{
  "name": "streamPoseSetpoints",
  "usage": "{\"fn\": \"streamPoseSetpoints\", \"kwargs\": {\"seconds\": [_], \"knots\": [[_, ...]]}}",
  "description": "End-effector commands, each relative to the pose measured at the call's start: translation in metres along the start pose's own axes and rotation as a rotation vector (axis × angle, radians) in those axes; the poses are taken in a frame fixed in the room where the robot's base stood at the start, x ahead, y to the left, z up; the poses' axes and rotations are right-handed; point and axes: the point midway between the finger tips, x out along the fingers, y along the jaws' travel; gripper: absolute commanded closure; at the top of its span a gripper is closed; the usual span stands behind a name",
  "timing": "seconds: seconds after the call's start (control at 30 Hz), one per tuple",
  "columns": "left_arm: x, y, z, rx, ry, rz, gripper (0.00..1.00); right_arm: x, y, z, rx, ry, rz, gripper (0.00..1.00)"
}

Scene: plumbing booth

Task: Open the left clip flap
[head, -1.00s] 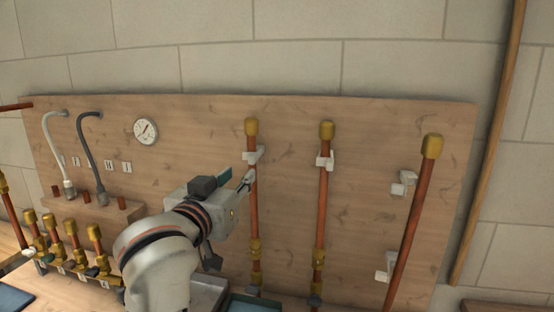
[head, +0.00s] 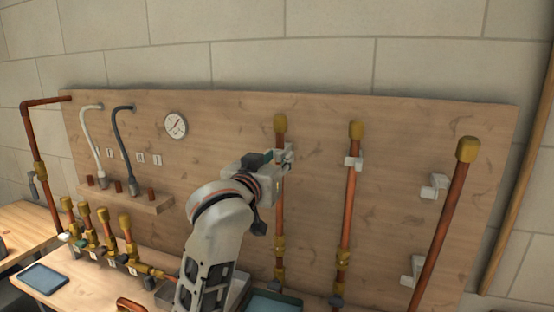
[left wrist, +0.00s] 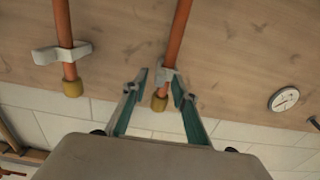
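The left copper pipe (head: 280,200) with a brass cap stands upright against the wooden board. Its white clip (left wrist: 168,76) shows between my left gripper's fingers in the left wrist view. Whether its flap is open or shut I cannot tell. My left gripper (head: 284,158) is at clip height on this pipe and hides most of the clip in the head view. In the left wrist view the gripper (left wrist: 160,84) is open, its green-grey fingers on either side of the clip and pipe end. Contact is unclear. My right gripper is out of view.
A middle pipe (head: 347,210) with its own white clip (head: 353,162) stands to the right. A tilted pipe (head: 446,215) stands further right, near two white clips. A gauge (head: 176,125) and hoses are at left. Valves and trays lie below.

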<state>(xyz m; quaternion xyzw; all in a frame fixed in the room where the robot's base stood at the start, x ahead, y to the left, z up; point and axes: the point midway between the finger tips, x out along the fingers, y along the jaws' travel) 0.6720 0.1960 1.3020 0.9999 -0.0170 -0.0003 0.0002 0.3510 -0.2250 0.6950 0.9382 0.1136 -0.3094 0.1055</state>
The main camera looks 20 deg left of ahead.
Motion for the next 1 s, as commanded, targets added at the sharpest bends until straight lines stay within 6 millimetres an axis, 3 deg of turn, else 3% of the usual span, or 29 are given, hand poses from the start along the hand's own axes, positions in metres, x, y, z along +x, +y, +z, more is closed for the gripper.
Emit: {"fn": "streamPoseSetpoints", "kwargs": {"seconds": [0.07, 0.17, 0.63, 1.0], "knots": [[0.0, 0.0, 0.0, 0.0, 0.0, 0.0, 0.75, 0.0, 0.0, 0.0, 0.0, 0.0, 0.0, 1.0], [0.0, 0.0, 0.0, 0.0, 0.0, 0.0, 1.0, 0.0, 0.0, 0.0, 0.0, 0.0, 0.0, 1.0], [-0.002, -0.004, 0.0, 0.003, 0.001, 0.045, 1.0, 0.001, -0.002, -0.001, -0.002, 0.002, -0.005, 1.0], [-0.007, -0.017, 0.0, 0.007, -0.001, 0.277, 1.0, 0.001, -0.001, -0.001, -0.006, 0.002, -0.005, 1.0]]}}
